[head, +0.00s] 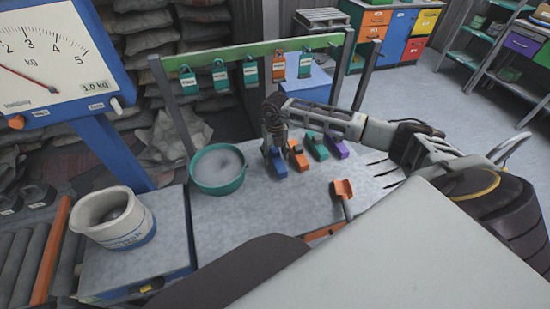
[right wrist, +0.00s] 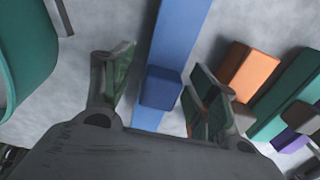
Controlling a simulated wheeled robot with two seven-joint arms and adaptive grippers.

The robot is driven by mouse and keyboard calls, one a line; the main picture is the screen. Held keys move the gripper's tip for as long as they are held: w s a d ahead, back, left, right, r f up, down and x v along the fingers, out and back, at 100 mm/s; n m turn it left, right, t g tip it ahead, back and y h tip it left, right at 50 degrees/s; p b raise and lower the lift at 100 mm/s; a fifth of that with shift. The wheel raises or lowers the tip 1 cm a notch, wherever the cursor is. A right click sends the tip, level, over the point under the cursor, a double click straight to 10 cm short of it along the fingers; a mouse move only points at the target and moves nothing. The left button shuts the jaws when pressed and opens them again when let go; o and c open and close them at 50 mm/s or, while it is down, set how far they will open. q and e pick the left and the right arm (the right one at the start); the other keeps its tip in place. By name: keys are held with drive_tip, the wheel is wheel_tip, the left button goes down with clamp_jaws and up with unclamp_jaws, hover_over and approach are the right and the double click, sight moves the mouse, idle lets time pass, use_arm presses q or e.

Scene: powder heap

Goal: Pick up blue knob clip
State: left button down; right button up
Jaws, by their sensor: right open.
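The blue knob clip (head: 278,164) lies on the grey tabletop, leftmost in a row of clips. In the right wrist view the blue clip (right wrist: 162,85) runs lengthwise between my open fingers, its raised knob near the fingertips. My right gripper (head: 274,148) points down just over the clip; in the wrist view its fingers (right wrist: 160,82) stand apart on either side, with space beside the clip. Whether the fingertips touch the table cannot be told. My left gripper does not show.
Close right of the blue clip lie an orange clip (head: 297,155), a green clip (head: 315,146) and a purple clip (head: 336,147). A teal bowl of powder (head: 218,187) stands to the left. A scale (head: 60,65) stands far left.

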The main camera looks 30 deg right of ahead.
sight(275, 150)
drive_tip(key=shift+f, duration=0.45)
drive_tip(key=c, duration=1.1)
drive_tip(key=shift+r, duration=0.15)
drive_tip(key=shift+r, duration=4.9)
